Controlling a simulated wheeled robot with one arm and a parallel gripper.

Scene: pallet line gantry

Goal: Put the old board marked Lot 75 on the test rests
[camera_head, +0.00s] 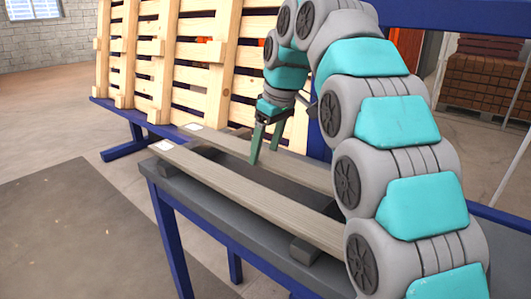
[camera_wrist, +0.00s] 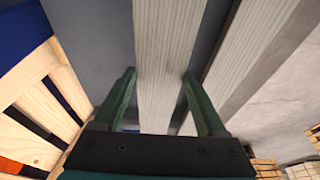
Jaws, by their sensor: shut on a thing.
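Two long grey-brown boards lie side by side over a grey bench, each with a white label at its left end too small to read, so I cannot tell which is Lot 75. My gripper (camera_head: 262,143) is at the far board (camera_head: 295,168), and its green fingers (camera_wrist: 158,92) stand on both sides of that board (camera_wrist: 166,55) in the wrist view, shut on it. The near board (camera_head: 250,194) is apart from the fingers; it also shows in the wrist view (camera_wrist: 250,50). I cannot tell whether the held board is raised. The test rests are not clearly identifiable.
The grey bench (camera_head: 185,185) has blue legs and dark blocks, one (camera_head: 305,250) under the near board. Wooden pallets (camera_head: 150,65) stand upright on a blue frame behind. A brick stack (camera_head: 480,80) is at back right. The floor at left is clear.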

